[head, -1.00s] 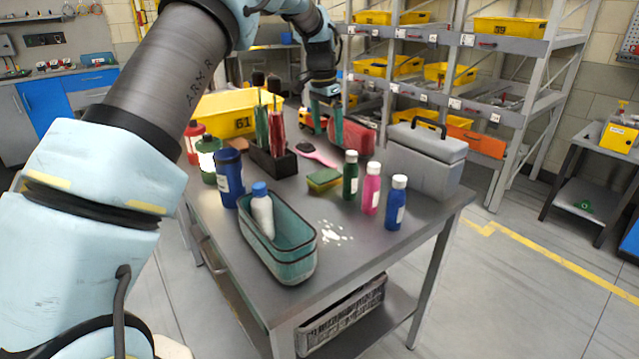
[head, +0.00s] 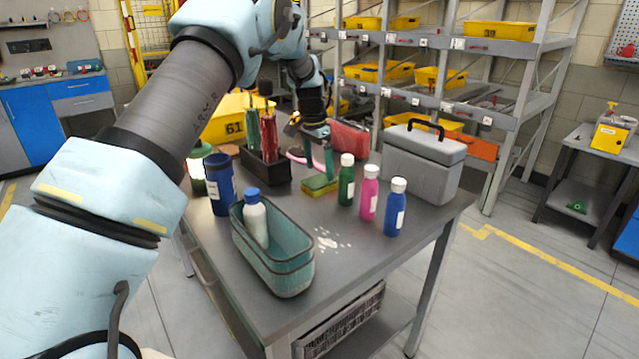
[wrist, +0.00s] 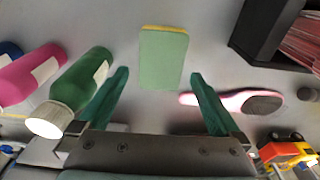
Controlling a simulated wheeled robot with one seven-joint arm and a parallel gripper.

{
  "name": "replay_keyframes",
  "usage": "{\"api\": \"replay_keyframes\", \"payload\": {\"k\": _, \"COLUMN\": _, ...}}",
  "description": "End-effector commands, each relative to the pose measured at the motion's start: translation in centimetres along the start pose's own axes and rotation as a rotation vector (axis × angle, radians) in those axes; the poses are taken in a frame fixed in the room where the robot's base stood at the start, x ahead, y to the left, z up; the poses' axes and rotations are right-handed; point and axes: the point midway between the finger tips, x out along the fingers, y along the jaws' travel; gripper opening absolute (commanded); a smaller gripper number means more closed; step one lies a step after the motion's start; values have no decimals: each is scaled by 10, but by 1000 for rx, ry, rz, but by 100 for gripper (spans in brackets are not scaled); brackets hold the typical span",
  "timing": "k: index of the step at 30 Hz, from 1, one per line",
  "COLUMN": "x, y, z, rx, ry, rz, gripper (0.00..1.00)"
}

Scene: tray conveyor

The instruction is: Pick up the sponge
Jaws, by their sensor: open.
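The sponge (head: 319,187), green on top with a yellow layer below, lies flat on the grey table (head: 385,250). In the wrist view the sponge (wrist: 163,58) is ahead of and between the two teal fingers. My gripper (head: 318,165) is open and empty, just behind and above the sponge in the head view. In the wrist view the open gripper (wrist: 160,88) has its fingertips near the sponge's closer end, one on each side with gaps. I cannot tell the exact height between fingertips and table.
Green (head: 346,180), pink (head: 368,192) and blue (head: 395,207) bottles stand right of the sponge. A pink brush (wrist: 235,100) lies close to one finger. A dark holder (head: 266,166), a teal bin (head: 272,258) with a white bottle and a grey toolbox (head: 424,160) stand around.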

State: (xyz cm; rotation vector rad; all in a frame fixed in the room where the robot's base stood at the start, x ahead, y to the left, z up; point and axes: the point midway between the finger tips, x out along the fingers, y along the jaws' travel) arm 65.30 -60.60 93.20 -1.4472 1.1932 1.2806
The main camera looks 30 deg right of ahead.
Motion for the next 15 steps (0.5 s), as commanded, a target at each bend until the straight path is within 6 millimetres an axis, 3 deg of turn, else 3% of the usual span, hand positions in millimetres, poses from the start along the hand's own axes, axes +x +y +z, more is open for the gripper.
{"api": "replay_keyframes", "payload": {"k": 7, "x": 32, "y": -2, "z": 3, "rx": 0, "ry": -3, "rz": 0, "gripper": 100}}
{"api": "replay_keyframes", "payload": {"k": 15, "x": 39, "y": -2, "z": 3, "rx": -1, "ry": -1, "rz": -1, "gripper": 100}}
